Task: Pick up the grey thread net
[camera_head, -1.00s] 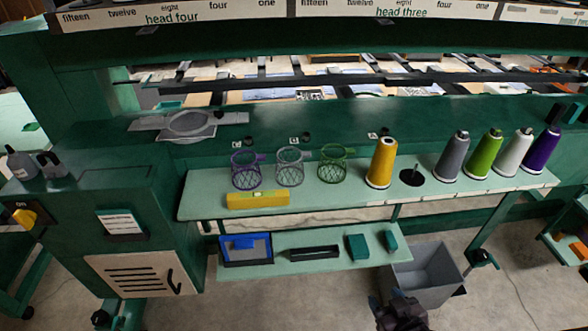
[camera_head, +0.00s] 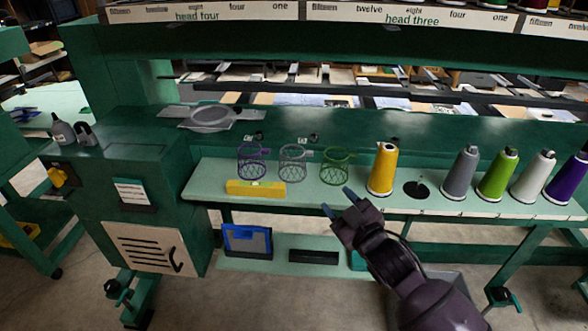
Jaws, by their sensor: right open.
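The grey thread net (camera_head: 293,164) is an upright wire-like mesh cylinder with a small tab at its top right. It stands on the pale green shelf (camera_head: 216,178) between the purple net (camera_head: 252,162) and the green net (camera_head: 336,168). My right gripper (camera_head: 339,205) comes in from the lower right. It is open and empty, with its two blue-grey fingertips in front of the shelf's edge, below the green net and to the lower right of the grey net. It is apart from the grey net in the picture. My left gripper is not in view.
A yellow block (camera_head: 256,188) lies in front of the purple and grey nets. A yellow cone (camera_head: 382,169) stands right of the nets, then a black spindle base (camera_head: 416,190) and a grey cone (camera_head: 461,174). A lower shelf (camera_head: 281,241) holds a blue-framed tray (camera_head: 247,240).

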